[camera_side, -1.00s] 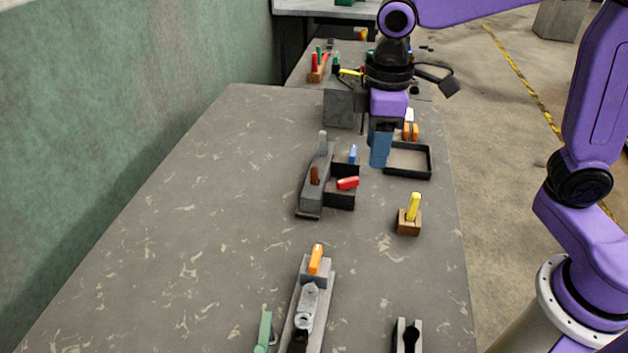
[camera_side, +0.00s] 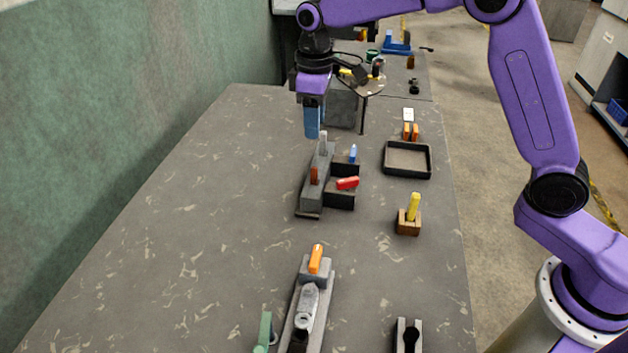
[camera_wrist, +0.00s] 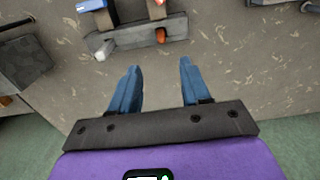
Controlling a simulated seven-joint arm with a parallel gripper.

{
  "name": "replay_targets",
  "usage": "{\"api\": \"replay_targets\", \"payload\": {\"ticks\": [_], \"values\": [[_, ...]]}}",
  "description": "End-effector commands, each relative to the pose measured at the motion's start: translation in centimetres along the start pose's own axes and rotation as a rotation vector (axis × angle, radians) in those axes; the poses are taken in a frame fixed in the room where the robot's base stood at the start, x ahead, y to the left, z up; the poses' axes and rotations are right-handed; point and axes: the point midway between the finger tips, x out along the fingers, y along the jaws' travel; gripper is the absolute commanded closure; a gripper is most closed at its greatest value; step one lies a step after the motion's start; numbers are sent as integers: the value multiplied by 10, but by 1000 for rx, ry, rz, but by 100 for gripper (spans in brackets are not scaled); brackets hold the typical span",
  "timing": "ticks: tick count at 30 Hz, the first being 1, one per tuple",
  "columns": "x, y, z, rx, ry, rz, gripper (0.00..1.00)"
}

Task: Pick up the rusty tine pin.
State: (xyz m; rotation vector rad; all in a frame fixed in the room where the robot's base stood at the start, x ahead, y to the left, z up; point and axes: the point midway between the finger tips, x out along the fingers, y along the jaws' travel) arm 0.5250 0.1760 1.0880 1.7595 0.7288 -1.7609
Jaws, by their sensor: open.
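The rusty tine pin (camera_side: 314,175) is a short brown-orange peg standing in the near part of a long grey block (camera_side: 311,197). In the wrist view the rusty pin (camera_wrist: 161,36) shows just beyond my fingertips, towards the top. A grey pin (camera_side: 323,143) stands at the block's far end; it also shows in the wrist view (camera_wrist: 105,48). My gripper (camera_side: 312,136) hangs above the table by the block's far end, apart from both pins. Its blue fingers (camera_wrist: 160,66) are spread and empty.
Dark bins beside the block hold a blue piece (camera_side: 353,153) and a red piece (camera_side: 347,183). To the right are an empty black tray (camera_side: 386,172) and a yellow peg (camera_side: 413,206) in a wooden block. A grey box (camera_side: 342,108) stands behind. The table's left side is clear.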

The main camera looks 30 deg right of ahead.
Motion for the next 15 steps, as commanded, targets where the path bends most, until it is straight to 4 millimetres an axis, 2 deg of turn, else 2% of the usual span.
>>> {"api": "replay_targets", "payload": {"ticks": [3, 9, 15], "values": [[24, -1, 1, 0, -5, -2, 53], [60, -1, 1, 0, -4, -1, 53], [81, -1, 0, 0, -1, 0, 53]]}}
